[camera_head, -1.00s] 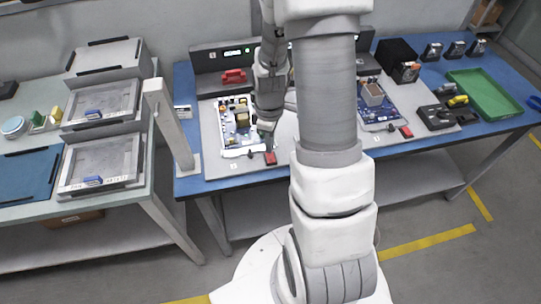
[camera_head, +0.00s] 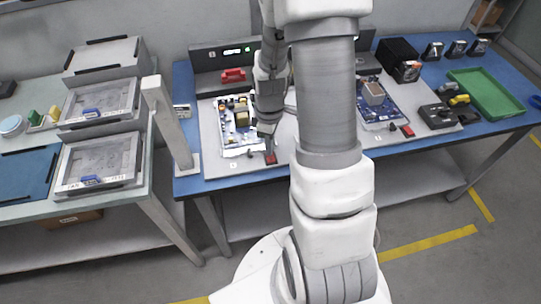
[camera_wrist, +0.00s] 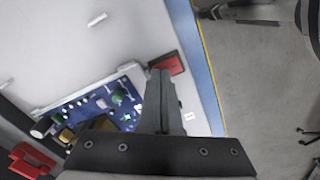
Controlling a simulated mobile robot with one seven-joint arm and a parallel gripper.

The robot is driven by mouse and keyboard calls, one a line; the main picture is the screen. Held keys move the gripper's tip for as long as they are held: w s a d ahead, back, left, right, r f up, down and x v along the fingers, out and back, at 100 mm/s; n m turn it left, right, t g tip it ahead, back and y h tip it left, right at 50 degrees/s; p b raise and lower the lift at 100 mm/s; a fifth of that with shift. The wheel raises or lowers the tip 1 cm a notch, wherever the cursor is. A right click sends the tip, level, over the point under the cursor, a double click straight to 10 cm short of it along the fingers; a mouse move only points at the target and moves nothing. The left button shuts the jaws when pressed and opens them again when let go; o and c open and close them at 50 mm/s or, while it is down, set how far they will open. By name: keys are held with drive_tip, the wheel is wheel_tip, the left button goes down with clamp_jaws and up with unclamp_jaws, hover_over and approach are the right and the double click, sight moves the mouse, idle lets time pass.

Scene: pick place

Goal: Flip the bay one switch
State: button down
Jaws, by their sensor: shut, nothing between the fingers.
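The bay one switch (camera_head: 271,159) is a small red block at the front edge of the left grey bay plate. Its red body also shows in the wrist view (camera_wrist: 174,64), just beyond the fingertips. My gripper (camera_head: 268,147) is shut and empty, pointing down at the switch's back edge. In the wrist view my gripper (camera_wrist: 160,77) overlaps the switch's near side. I cannot tell whether it touches, and the switch's lever is hidden. A blue circuit board (camera_head: 239,130) lies on the plate left of my gripper.
A dark panel (camera_head: 205,83) with a red handle (camera_head: 233,75) stands behind the board. A second bay with another board (camera_head: 378,112) and a red switch (camera_head: 407,131) is to the right. A grey post (camera_head: 168,120) stands at the table's left end.

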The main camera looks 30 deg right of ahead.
drive_tip(key=shift+f, duration=0.15)
drive_tip(key=shift+r+p, duration=2.65)
drive_tip(key=shift+r, duration=0.9)
